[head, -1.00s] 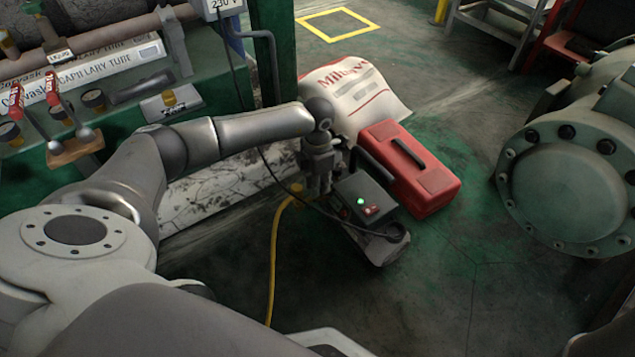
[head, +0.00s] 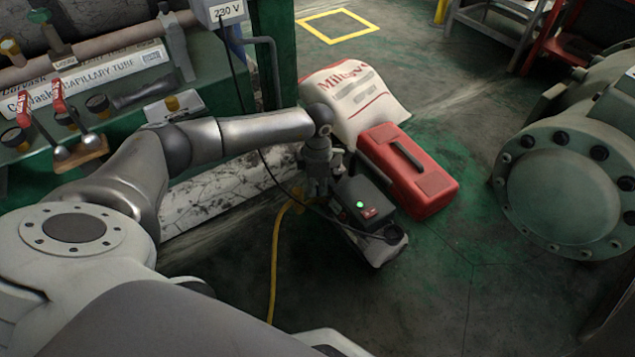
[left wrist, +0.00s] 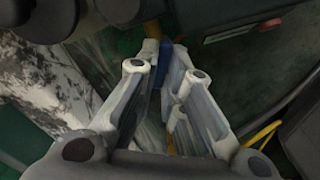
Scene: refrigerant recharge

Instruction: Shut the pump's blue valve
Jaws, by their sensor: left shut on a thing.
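The vacuum pump (head: 368,200) stands on the floor, a dark grey box with a lit green lamp and a red switch. My left gripper (head: 318,190) reaches down at the pump's left end. In the left wrist view its two fingers (left wrist: 164,72) are closed on a blue part, the blue valve handle (left wrist: 165,68), of which only a narrow strip shows. The handle's angle is hard to tell. In the head view my gripper hides the valve. My right gripper is in neither view.
A yellow hose (head: 274,255) runs from the pump along the floor. A red toolbox (head: 425,190) and a white sack (head: 350,98) stand close behind the pump. A green bench (head: 215,65) is at left; a large flanged vessel (head: 560,200) at right.

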